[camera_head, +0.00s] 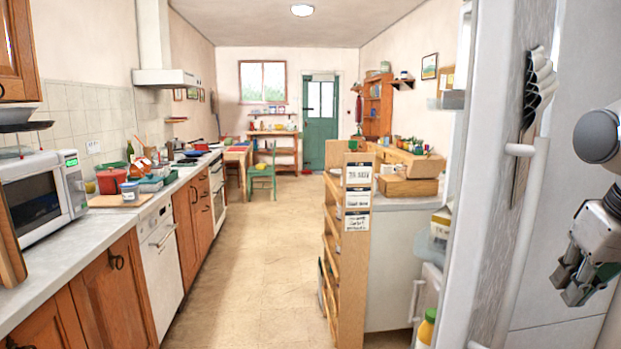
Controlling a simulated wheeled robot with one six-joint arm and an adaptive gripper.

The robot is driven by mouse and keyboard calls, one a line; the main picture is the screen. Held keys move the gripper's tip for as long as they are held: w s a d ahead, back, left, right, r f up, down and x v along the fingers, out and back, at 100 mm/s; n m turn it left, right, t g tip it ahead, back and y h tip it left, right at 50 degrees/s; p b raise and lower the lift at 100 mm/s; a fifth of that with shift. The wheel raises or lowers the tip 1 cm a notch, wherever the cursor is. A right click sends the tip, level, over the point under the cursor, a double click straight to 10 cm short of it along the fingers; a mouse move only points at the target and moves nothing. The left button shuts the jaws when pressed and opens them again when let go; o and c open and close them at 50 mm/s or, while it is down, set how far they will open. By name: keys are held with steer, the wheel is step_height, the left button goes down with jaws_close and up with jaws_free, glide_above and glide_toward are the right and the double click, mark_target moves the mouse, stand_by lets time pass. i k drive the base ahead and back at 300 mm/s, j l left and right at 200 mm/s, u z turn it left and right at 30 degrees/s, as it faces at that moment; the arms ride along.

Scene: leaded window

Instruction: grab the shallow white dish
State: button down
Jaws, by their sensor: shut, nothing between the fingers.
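A shallow whitish dish (17,112) shows at the far left edge, partly cut off by the frame. It rests on a dark stand or tray (24,126) above the white microwave (38,195). I cannot tell for sure whether it is the dish named in the task. My gripper (572,284) is at the far right edge, shut and empty, pointing down. It is across the room's width from the dish and touches nothing that I can see.
A long counter (103,228) with a red pot (111,180) runs along the left. A wooden shelf unit (348,250) and a pale door or panel edge (490,200) stand on the right. The tiled floor (255,260) between is clear toward the green door (318,110).

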mark_target(339, 174)
steer(key=i+j, duration=0.1)
steer(key=j, duration=0.85)
steer(key=i+j+z, duration=0.25)
steer(key=i+j, duration=0.75)
steer(key=i, duration=0.85)
steer(key=i+l, duration=0.15)
steer(key=l, duration=0.2)
steer(key=i+j, duration=0.2)
steer(key=j+z, duration=0.2)
steer(key=j, duration=0.5)
